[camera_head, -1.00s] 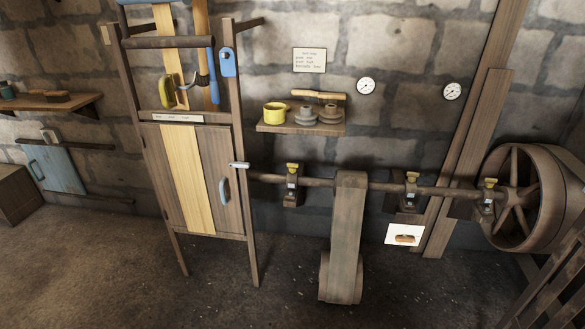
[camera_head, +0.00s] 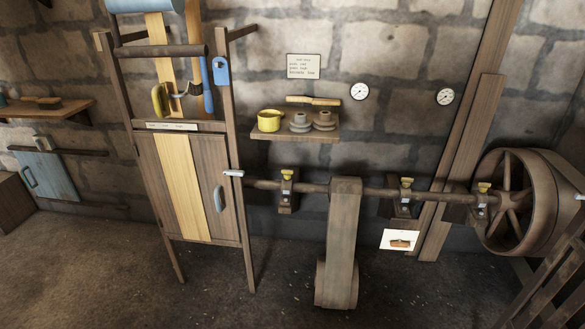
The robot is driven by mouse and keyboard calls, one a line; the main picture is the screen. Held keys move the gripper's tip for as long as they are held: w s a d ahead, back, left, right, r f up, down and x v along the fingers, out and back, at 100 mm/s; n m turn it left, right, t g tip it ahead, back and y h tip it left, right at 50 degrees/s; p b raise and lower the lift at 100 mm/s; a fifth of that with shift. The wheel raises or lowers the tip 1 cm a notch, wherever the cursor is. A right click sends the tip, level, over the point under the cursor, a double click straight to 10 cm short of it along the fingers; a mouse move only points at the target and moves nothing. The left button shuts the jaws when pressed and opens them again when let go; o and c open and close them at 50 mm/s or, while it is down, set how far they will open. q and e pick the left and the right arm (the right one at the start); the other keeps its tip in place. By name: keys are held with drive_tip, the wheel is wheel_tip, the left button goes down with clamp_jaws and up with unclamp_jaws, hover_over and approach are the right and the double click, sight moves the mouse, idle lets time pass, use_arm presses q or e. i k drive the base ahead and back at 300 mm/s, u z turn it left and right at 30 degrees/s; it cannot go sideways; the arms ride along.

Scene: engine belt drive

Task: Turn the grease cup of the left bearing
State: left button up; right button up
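The left bearing (camera_head: 287,193) is a dark block on the wall, around the left part of a long horizontal shaft (camera_head: 378,191). A small yellow grease cup (camera_head: 287,174) stands upright on top of it. A middle bearing (camera_head: 404,197) and a right bearing (camera_head: 481,199) on the same shaft also carry yellow cups. Neither of my grippers shows in the head view, and nothing touches the left cup. The cup is too small to tell how far it is turned.
A wooden cabinet frame (camera_head: 206,190) with a pale lever (camera_head: 234,173) stands left of the bearing. A shelf (camera_head: 290,137) with a yellow pot is above. A broad belt (camera_head: 342,235) hangs right of the bearing; a large pulley (camera_head: 520,200) stands far right. The floor (camera_head: 190,300) in front is clear.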

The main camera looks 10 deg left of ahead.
sight(287, 173)
drive_tip(key=z, duration=0.25)
drive_tip(key=i, duration=1.65)
drive_tip(key=u, duration=0.3)
